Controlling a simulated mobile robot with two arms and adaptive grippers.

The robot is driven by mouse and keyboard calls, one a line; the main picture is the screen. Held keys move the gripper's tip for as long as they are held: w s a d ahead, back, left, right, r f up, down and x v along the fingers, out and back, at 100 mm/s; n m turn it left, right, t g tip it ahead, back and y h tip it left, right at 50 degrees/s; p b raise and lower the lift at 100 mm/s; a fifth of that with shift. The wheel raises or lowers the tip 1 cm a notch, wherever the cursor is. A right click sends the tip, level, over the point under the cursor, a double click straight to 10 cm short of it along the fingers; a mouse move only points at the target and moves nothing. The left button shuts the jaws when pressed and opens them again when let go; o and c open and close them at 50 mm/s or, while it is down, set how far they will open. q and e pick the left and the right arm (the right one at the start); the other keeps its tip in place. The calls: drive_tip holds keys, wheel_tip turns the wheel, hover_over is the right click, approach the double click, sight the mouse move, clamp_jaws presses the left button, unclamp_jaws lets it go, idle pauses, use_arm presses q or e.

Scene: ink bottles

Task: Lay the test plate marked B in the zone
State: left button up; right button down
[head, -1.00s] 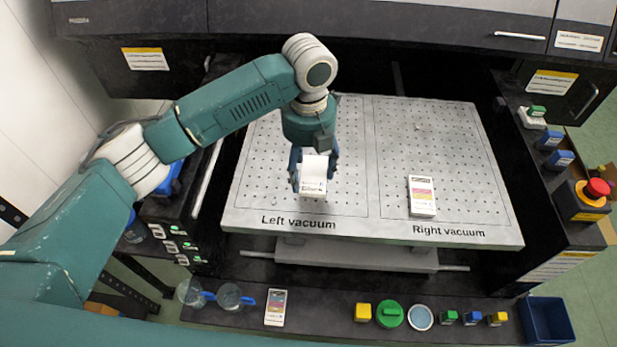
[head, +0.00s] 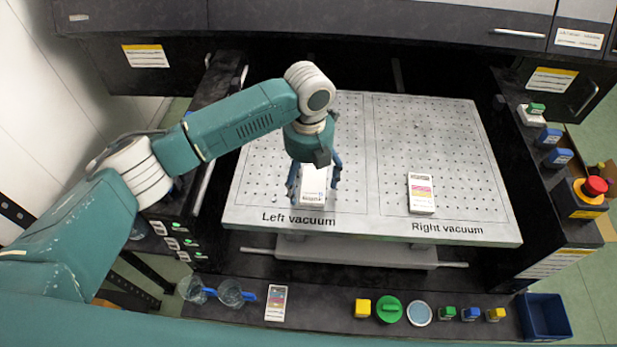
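A white test plate (head: 313,188) lies on the left vacuum zone (head: 262,180) of the perforated bed, close to its front edge. My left gripper (head: 314,184) is over it, open, with one blue finger on each side and gaps between fingers and plate. The gripper body hides the plate's far end. A second plate with coloured bands (head: 421,194) lies on the right vacuum zone (head: 470,165). A third banded plate (head: 276,303) lies on the front ledge. I cannot read a letter on any of them. My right gripper is not in view.
The front ledge holds clear cups (head: 231,292), a yellow block (head: 362,308), a green lid (head: 390,311), a round dish (head: 420,313) and several small bottles (head: 471,314). A blue bin (head: 545,318) and a red stop button (head: 595,186) are at right.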

sight(309, 184)
use_arm(q)
wheel_tip(309, 184, up, 12)
drive_tip(key=b, duration=0.2)
drive_tip(key=shift+r, duration=0.15)
drive_tip(key=shift+s, duration=0.1)
idle(0.7)
